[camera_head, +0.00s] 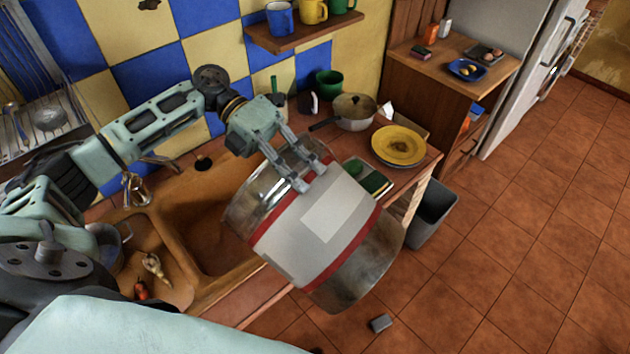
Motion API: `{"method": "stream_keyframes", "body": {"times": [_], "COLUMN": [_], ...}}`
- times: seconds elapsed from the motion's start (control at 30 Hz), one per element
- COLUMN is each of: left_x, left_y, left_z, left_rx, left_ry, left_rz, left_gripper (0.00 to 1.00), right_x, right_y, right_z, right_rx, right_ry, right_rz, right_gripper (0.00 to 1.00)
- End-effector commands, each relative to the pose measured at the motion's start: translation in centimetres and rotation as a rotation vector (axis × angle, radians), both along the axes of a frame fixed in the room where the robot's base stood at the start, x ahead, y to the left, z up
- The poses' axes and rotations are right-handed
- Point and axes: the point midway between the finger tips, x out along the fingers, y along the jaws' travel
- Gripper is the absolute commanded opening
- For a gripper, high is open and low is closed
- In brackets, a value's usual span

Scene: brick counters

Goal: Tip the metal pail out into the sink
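The metal pail (315,228), with a broad white band, red stripes and bare metal ends, is up in the air and tilted. It hangs over the counter's front edge, just right of the sink. My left gripper (311,178) is shut on the pail at its upper side. The pail's contents cannot be made out. The brown sink (190,205) is to the left of the pail, and the pail hides part of its right side. My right gripper is not in view.
A yellow plate (399,146), a pan (353,112) and a green sponge (375,183) are on the counter right of the sink. A grey bin (433,213) stands on the floor. A garlic-like item (154,266) lies in the side basin. A shelf (300,35) with mugs hangs above.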

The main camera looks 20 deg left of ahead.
Motion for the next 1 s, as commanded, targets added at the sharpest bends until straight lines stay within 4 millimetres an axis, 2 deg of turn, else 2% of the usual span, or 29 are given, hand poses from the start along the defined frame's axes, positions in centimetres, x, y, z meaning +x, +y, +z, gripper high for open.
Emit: {"method": "stream_keyframes", "body": {"times": [0.03,1.0], "left_x": [0.2,1.6], "left_y": [0.5,7.4], "left_z": [-0.4,-4.4], "left_rx": [-0.023,-0.267], "left_ry": [0.0,0.046], "left_rz": [0.002,0.002], "left_gripper": [0.0,0.0], "right_x": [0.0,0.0], "right_y": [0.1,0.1], "right_z": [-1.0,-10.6], "right_rx": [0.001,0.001], "right_ry": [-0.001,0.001], "right_rz": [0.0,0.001], "right_gripper": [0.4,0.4]}}
